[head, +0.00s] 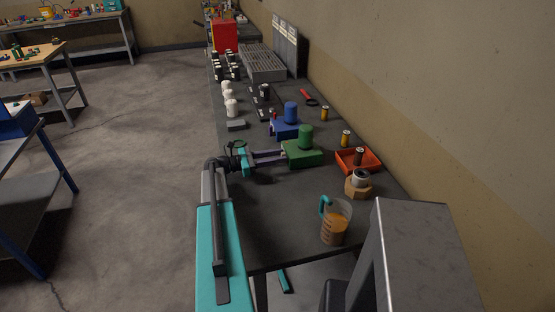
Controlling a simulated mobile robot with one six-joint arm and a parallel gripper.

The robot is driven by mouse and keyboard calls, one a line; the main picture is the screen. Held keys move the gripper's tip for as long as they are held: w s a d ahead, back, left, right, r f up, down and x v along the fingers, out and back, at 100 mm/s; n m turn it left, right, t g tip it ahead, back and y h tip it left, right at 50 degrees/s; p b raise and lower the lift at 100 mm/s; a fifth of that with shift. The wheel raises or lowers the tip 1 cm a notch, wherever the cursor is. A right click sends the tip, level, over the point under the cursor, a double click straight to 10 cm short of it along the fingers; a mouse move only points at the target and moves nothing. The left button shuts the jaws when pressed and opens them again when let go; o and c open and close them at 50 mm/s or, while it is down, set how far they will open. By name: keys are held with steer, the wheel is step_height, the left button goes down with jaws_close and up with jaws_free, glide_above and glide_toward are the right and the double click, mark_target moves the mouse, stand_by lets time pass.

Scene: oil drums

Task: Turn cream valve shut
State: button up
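I cannot clearly make out a cream valve. My gripper (284,155) reaches in low over the bench from the left edge. Its fingertips are beside the left side of a green block with a green cylinder on it (303,151). I cannot tell whether they touch it, and the gap between the fingers is too small to read.
A blue block with a cylinder (286,129) stands just beyond the green one. An orange tray (348,168), a brown-and-white fitting (358,184) and a jug of amber liquid (336,224) line the right. A grey rack (263,63) and red container (224,37) stand farther back.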

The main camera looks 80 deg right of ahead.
steer(key=shift+w, duration=0.15)
steer(key=b+v, duration=0.4)
steer(key=v, duration=0.9)
steer(key=shift+w+a, duration=0.15)
steer(key=shift+w, duration=0.05)
